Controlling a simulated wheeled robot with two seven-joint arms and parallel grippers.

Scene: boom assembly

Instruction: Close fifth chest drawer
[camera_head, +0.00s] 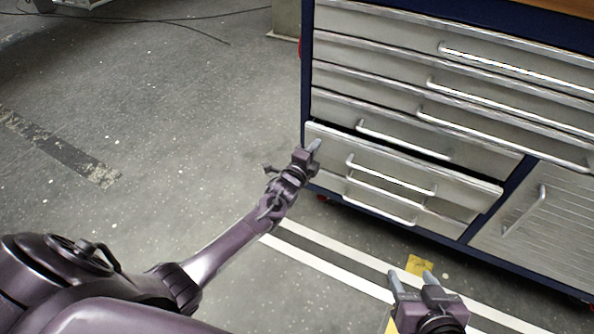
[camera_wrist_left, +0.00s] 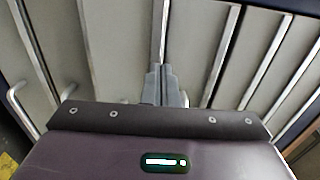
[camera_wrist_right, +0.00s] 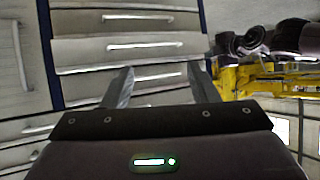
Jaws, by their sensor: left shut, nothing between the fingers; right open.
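The fifth drawer (camera_head: 465,195) of the metal chest stands slightly pulled out, with a dark gap along its top edge and its bar handle (camera_head: 390,177) on the front. My left gripper (camera_head: 316,146) is shut and empty, with its fingertips at the upper left end of this drawer front. In the left wrist view the shut fingers (camera_wrist_left: 164,72) point at the drawer fronts; whether they touch cannot be told. My right gripper (camera_head: 411,277) is open and empty, low in front of the chest and apart from it. Its spread fingers (camera_wrist_right: 160,85) also show in the right wrist view.
The other drawers above and below look shut. A ribbed cabinet door (camera_head: 560,215) with a handle is at the right of the chest. White floor lines (camera_head: 330,265) run before it. Yellow equipment (camera_wrist_right: 265,80) shows in the right wrist view.

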